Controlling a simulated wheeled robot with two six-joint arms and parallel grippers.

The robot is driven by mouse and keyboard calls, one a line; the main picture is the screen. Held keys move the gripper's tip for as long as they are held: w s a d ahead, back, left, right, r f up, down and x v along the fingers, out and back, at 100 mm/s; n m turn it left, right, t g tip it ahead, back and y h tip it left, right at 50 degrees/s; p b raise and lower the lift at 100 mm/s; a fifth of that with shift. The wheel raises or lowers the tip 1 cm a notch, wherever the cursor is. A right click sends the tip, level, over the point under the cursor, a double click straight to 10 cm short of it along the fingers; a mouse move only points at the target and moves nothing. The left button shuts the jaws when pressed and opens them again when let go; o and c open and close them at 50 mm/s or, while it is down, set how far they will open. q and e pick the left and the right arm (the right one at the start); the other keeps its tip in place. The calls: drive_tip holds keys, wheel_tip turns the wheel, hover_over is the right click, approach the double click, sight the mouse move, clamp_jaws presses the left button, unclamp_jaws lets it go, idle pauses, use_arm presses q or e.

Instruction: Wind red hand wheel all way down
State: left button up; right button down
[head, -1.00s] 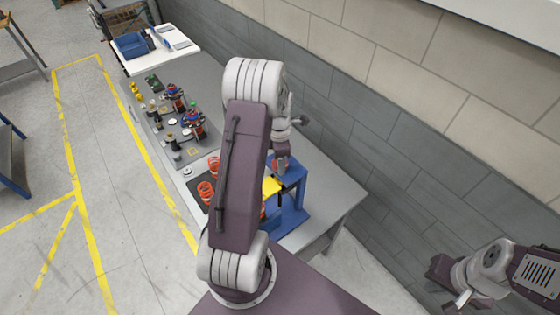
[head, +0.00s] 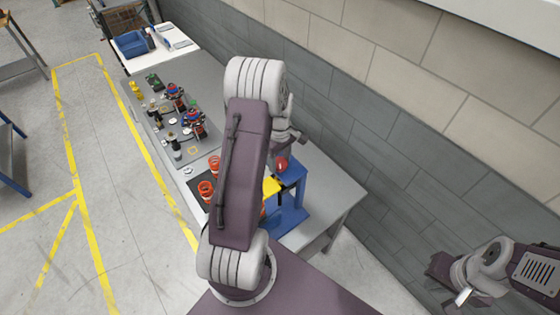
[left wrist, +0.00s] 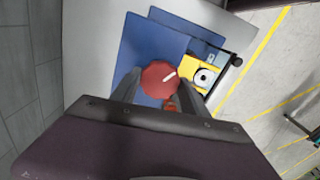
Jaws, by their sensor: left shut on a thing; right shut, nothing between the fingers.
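The red hand wheel (head: 281,164) sits at the top of a blue stand (head: 291,214) on the grey bench. In the left wrist view the wheel (left wrist: 159,76) is a round red knob with a white mark pointing to the upper right. My left gripper (left wrist: 158,92) is shut on the wheel, one finger on each side. In the head view my own arm hides part of the stand. A yellow block (head: 271,187) is at the stand, and it also shows in the left wrist view (left wrist: 203,71). My right gripper (head: 463,297) is shut and empty, away from the bench at lower right.
Orange coil-like parts (head: 206,189) stand on a dark mat left of my arm. A grey plate with several small fittings (head: 172,120) lies farther back on the bench. A blue bin (head: 131,44) is on a white table behind. A wall runs along the right.

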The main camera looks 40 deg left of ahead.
use_arm(q)
drive_tip(key=m, duration=1.1)
drive_tip(key=shift+p, duration=0.3)
drive_tip(key=shift+m, duration=0.3)
drive_tip(key=m, duration=1.1)
drive_tip(key=shift+p, duration=0.3)
drive_tip(key=m, duration=0.5)
drive_tip(key=shift+m, duration=0.4)
